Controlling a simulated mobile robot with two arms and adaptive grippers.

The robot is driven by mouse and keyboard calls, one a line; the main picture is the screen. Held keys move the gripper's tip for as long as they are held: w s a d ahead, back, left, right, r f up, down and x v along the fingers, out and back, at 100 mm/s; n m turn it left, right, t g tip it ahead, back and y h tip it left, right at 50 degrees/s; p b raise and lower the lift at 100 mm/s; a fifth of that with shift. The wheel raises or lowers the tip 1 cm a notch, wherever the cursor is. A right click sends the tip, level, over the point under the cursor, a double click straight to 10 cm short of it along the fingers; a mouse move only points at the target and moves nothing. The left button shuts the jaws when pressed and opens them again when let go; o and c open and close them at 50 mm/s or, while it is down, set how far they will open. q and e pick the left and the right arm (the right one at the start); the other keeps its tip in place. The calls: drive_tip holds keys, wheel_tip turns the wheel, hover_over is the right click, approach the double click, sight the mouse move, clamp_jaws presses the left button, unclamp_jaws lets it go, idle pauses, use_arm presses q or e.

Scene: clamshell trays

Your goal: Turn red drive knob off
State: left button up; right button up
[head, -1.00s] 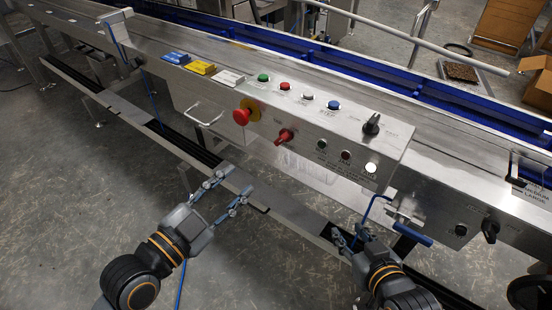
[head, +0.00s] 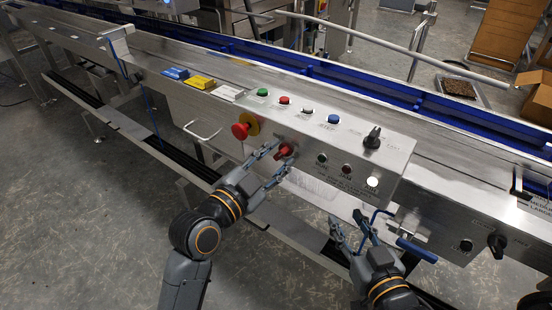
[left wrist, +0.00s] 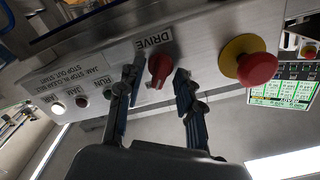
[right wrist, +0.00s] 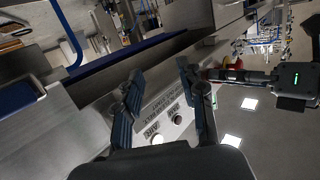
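The red drive knob (head: 284,151) is on the front face of the steel control box, below the coloured buttons. In the left wrist view the knob (left wrist: 160,68) sits under the DRIVE label, between my open left fingers. My left gripper (head: 272,160) is at the knob, with one finger on each side; gaps show between the fingers and the knob. In the left wrist view the left gripper (left wrist: 158,92) holds nothing. My right gripper (head: 352,232) is open and empty in front of the box's lower right. In the right wrist view the right gripper (right wrist: 158,85) has its fingers apart.
A red emergency stop (head: 241,130) on a yellow collar is just left of the knob. Indicator lights (head: 346,168) and a black selector (head: 372,138) are to the right. A blue-handled lever (head: 416,250) is beside my right gripper. Open floor lies in front.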

use_arm(q)
clamp_jaws()
